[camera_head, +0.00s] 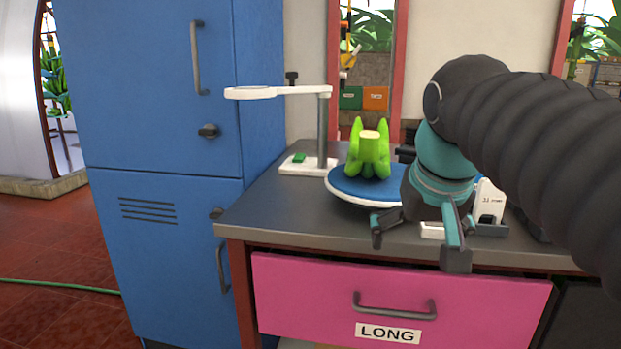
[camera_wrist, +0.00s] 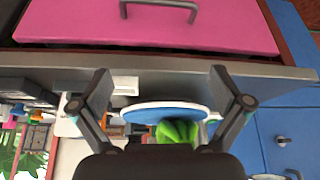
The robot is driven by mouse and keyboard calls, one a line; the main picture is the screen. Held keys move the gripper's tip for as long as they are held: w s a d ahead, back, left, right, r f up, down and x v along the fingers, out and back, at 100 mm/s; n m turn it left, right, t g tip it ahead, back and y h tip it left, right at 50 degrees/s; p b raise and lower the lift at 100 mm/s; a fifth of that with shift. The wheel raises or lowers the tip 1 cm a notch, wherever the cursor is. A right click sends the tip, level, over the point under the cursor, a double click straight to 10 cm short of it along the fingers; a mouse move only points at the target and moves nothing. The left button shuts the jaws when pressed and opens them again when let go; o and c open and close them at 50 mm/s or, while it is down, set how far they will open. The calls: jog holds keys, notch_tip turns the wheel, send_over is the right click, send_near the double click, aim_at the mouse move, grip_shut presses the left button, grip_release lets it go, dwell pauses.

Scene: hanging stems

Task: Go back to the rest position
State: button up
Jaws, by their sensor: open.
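My gripper (camera_head: 415,240) is open and empty in front of the counter's front edge, above the pink drawer. In the wrist view its two fingers (camera_wrist: 160,92) are spread wide with nothing between their tips. A green bunch of banana-like fruit (camera_head: 368,155) with a pale cut stem stands on a round blue plate with a white rim (camera_head: 345,188). The bunch also shows in the wrist view (camera_wrist: 178,131), beyond the fingers. My gripper and arm hide the right part of the plate in the head view.
A pink drawer labelled LONG (camera_head: 400,300) is shut below the grey counter (camera_head: 285,225). A white stand with a ring arm (camera_head: 322,130) is left of the plate. A white device (camera_head: 488,202) is at the right. A blue locker (camera_head: 160,200) stands left. Floor at far left is mostly clear, with a green hose (camera_head: 60,286).

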jog(key=s+f, duration=0.5)
jog(key=f, duration=0.4)
jog(key=s+d+f, duration=0.1)
jog(key=s+f, duration=0.4)
jog(key=f, duration=0.5)
jog(key=shift+f+n, duration=0.15)
jog(key=shift+n, duration=0.15)
